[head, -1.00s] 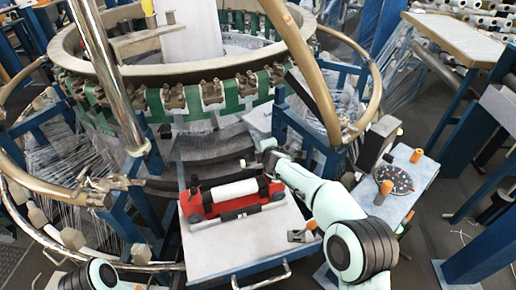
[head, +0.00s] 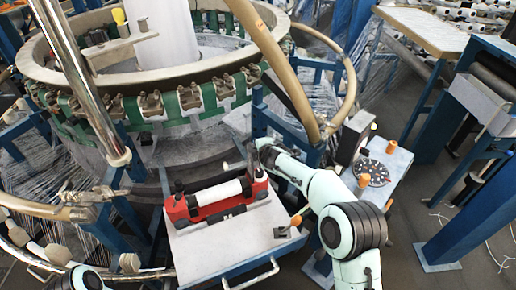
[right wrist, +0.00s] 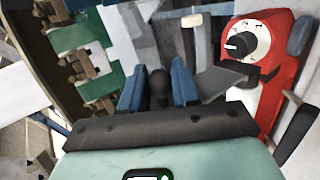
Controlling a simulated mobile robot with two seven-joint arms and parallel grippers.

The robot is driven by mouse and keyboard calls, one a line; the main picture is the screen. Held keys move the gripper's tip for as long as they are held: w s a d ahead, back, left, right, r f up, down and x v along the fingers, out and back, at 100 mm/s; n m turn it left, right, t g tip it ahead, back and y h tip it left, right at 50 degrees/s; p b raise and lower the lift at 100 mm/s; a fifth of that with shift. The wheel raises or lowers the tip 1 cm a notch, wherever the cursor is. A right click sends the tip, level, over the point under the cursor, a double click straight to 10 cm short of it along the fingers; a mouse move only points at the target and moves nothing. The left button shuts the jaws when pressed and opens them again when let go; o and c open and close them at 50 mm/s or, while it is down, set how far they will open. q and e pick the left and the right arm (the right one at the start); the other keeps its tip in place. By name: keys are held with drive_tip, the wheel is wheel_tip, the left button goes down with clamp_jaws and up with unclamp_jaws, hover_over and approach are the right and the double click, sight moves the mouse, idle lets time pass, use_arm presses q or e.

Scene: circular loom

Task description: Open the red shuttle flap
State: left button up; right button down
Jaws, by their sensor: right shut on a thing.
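The red shuttle (head: 218,201) with a white roll (head: 220,193) lies on a light cart top at the loom's front. In the right wrist view the red shuttle end (right wrist: 272,62) carries a black dial on a white face. My right gripper (head: 255,152) is at the shuttle's right end, on its loom side. In the right wrist view its blue fingers (right wrist: 157,88) are shut around a dark knob (right wrist: 158,78). A grey plate (right wrist: 218,82) lies between the fingers and the shuttle; whether it joins the knob is unclear. My left gripper is out of view.
The round loom (head: 150,75) stands behind the shuttle. A side table (head: 392,160) with a dark disc and orange-topped pieces is at the right. A curved tan pipe (head: 275,60) passes close above my right gripper. Open floor shows further right.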

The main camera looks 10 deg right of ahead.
drive_tip(key=shift+d, duration=0.35)
drive_tip(key=c, duration=0.9)
unclamp_jaws()
drive_tip(key=shift+o, duration=0.2)
drive_tip(key=shift+a, duration=0.1)
drive_tip(key=shift+s+a, duration=0.1)
drive_tip(key=shift+s+r, duration=0.15)
drive_tip(key=shift+s, duration=0.05)
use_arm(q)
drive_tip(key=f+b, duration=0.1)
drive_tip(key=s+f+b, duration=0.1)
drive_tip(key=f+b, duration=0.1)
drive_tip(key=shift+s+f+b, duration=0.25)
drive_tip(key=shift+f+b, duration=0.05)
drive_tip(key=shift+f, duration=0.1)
use_arm(e)
drive_tip(key=v, duration=1.2)
drive_tip(key=shift+s+r, duration=0.2)
drive_tip(key=shift+s, duration=0.05)
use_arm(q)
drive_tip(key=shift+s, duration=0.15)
